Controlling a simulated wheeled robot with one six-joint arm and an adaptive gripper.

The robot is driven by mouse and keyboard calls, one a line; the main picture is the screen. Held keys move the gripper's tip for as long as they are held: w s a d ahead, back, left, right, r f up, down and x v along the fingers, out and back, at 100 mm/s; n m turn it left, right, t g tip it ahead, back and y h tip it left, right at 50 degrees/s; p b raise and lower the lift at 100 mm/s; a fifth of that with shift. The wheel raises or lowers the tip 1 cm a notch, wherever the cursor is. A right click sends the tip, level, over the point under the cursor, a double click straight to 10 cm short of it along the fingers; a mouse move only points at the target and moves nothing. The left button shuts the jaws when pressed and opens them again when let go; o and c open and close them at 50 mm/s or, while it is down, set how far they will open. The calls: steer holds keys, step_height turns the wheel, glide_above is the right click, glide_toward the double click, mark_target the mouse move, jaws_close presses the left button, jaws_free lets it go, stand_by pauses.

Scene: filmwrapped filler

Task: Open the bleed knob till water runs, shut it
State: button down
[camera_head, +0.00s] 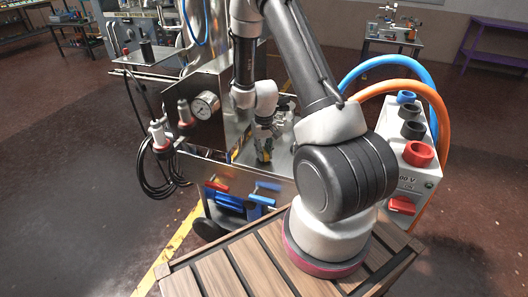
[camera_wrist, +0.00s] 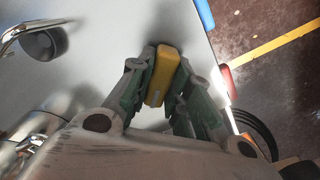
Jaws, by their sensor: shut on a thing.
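A yellow, oblong knob (camera_wrist: 162,72), which looks like the bleed knob, sits between my fingers in the wrist view. My gripper (camera_wrist: 160,88) is shut on it, with a green-padded finger on each side. In the head view my gripper (camera_head: 264,150) reaches down over the steel top of the machine, and the knob is mostly hidden there by the fingers. I see no running water in either view, but the outlet is not clearly visible.
A curved chrome pipe (camera_wrist: 20,32) and a dark round opening (camera_wrist: 44,44) lie left of my fingers. In the head view a pressure gauge (camera_head: 205,105) stands on the steel panel. A white box (camera_head: 408,150) with blue and orange hoses stands right.

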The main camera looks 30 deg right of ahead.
mark_target(264, 151)
steer(key=shift+n, duration=0.4)
steer(key=c, duration=1.3)
jaws_free()
step_height(264, 151, up, 12)
